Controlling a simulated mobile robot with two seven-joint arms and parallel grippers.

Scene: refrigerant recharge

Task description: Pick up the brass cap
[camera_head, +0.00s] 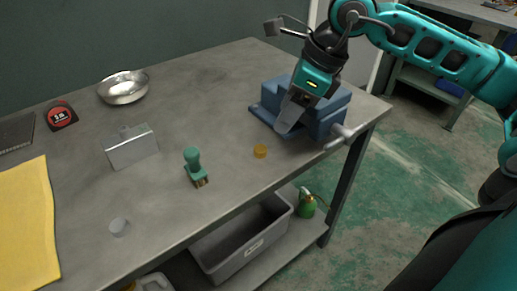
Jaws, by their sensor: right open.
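The brass cap (260,151) is a small round golden-brown disc lying on the grey table, left of the blue vise. My right gripper (287,122) is above the vise's left part, to the right of and behind the cap, apart from it. It points down and is open, and I see nothing held in it. My left gripper is not in view.
The blue vise (330,113) stands at the table's right edge.

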